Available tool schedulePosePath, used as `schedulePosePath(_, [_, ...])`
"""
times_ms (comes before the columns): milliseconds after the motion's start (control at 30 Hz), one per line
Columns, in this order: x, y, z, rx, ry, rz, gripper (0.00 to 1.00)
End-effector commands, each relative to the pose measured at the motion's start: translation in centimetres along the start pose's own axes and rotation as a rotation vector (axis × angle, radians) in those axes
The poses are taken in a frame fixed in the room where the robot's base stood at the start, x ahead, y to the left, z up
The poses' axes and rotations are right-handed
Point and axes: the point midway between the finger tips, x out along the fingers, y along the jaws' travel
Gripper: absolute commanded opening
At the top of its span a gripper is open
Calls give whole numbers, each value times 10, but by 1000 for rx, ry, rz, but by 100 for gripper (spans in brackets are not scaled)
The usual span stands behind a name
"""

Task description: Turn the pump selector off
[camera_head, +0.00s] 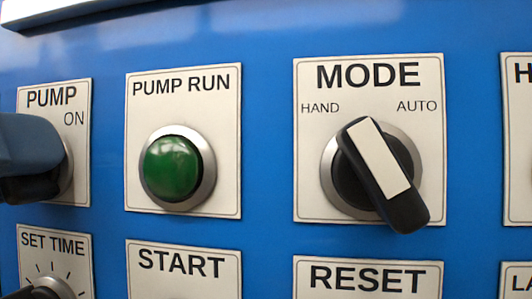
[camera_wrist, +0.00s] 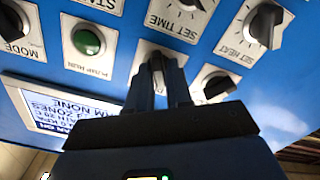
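The pump selector (camera_head: 68,172) is at the left edge of the head view, under a white plate (camera_head: 52,97) reading PUMP and ON. My gripper (camera_head: 27,150) covers most of its knob there, so the handle's direction is hidden. In the wrist view, where the panel is upside down, my gripper (camera_wrist: 161,72) reaches straight at the pump selector (camera_wrist: 157,60). Its two dark fingers are close together, one on each side of the dark handle, and seem closed on it. Exact finger contact is hard to see.
Right of it are the green PUMP RUN lamp (camera_head: 173,168) and the MODE selector (camera_head: 380,172), its handle tilted. SET TIME (camera_head: 50,245), START (camera_head: 182,265) and RESET (camera_head: 365,275) plates lie below. The wrist view also shows a lit display (camera_wrist: 50,115) and SET HEAT knob (camera_wrist: 264,24).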

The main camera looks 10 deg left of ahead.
Motion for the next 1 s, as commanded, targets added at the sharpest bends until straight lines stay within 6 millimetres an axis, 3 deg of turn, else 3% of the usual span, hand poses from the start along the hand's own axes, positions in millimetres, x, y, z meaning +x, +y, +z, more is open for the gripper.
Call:
schedulePosePath(167, [0, 0, 0, 1, 0, 0, 38])
schedulePosePath(467, [-3, 0, 0, 2, 1, -1, 38])
schedulePosePath(1000, [-74, -1, 0, 1, 2, -1, 38])
